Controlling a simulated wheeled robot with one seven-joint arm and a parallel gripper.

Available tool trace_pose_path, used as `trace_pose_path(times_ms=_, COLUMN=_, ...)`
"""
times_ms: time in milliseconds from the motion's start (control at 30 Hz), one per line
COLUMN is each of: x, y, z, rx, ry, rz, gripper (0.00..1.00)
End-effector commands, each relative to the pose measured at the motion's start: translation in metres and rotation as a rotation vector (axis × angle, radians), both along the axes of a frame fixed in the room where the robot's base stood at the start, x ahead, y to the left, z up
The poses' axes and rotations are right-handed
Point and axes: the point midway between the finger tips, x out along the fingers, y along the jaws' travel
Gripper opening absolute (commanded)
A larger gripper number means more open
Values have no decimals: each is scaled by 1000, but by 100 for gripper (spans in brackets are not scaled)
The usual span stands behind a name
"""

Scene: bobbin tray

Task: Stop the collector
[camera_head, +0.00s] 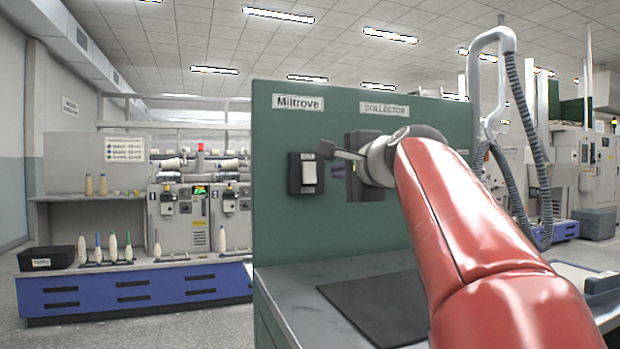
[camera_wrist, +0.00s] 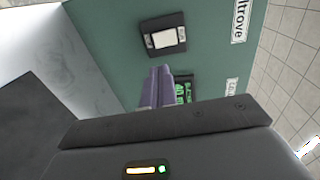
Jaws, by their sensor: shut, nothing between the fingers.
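A green panel (camera_head: 290,225) carries the labels "Miltrove" and "COLLECTOR" (camera_head: 384,109). On it is a white rocker switch (camera_head: 308,173) in a dark housing; small markings above and below it are unreadable. The switch also shows in the wrist view (camera_wrist: 163,39). My gripper (camera_head: 325,150) is shut and empty, in front of the panel, its tips just right of the switch's upper part in the head view. In the wrist view the closed fingers (camera_wrist: 156,80) point toward the panel, apart from the switch in the picture. Whether they touch anything cannot be told.
A dark unit with a green-lit display (camera_wrist: 183,91) sits under the COLLECTOR label, partly hidden by my gripper and arm. A grey worktop with a dark mat (camera_head: 378,306) lies below the panel. A blue-fronted bench (camera_head: 135,290) with bobbins stands left, behind; a hose (camera_head: 525,140) hangs right.

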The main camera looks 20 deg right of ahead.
Motion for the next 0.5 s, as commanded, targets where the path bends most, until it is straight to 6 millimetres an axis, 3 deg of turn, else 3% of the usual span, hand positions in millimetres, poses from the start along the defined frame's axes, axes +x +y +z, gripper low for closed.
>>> trace_pose_path(times_ms=267, x=21, y=0, z=-2, rx=0, ry=3, rz=1, gripper=0)
trace_pose_path(times_ms=500, x=72, y=0, z=-7, rx=0, ry=4, rz=3, gripper=0)
